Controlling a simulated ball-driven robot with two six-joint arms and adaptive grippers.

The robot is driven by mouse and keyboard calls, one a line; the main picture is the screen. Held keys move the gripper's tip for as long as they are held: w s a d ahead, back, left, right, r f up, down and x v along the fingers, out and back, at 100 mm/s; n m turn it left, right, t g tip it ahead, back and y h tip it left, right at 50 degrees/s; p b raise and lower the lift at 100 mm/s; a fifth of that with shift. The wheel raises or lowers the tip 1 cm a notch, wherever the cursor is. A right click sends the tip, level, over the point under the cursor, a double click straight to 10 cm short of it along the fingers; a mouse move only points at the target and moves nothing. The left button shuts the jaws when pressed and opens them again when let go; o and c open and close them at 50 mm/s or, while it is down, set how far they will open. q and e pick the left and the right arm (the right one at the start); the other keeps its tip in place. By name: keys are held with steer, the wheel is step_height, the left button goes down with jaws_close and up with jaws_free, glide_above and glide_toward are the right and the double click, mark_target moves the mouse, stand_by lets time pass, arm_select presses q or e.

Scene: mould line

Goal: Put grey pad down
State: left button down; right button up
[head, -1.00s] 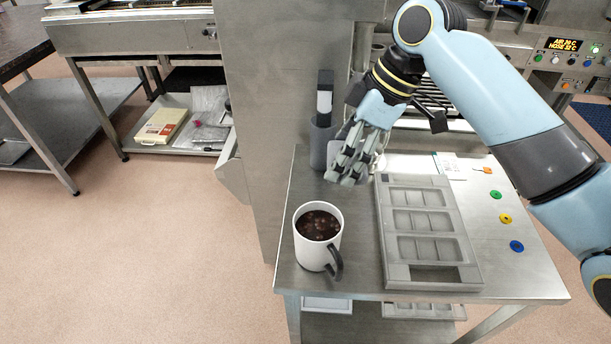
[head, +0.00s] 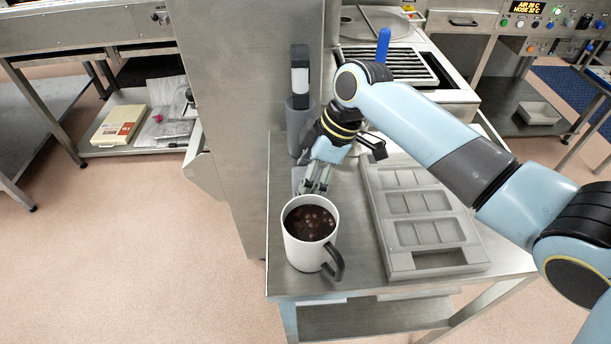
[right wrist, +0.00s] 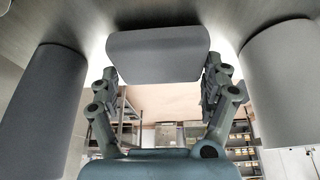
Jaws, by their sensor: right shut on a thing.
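My right gripper (head: 313,188) points down between the white mug (head: 291,240) and the dark grey holder (head: 298,128), close to the steel table top. It is shut on the grey pad, a block with rounded corners. The pad (right wrist: 158,55) shows clearly between the two fingers in the right wrist view. In the head view only a grey part of the pad (head: 298,178) shows beside the fingers, and the mug hides the fingertips. I cannot tell whether the pad touches the table. My left gripper is out of view.
The mug is full of dark contents, its handle towards the front right. A grey tray with recesses (head: 480,268) lies right of it. The steel column (head: 235,110) stands to the left. The mug (right wrist: 285,80) and holder (right wrist: 40,110) flank the pad in the wrist view.

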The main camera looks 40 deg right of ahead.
steer(key=shift+f, duration=0.2)
steer(key=o, duration=1)
steer(key=v, duration=1.2)
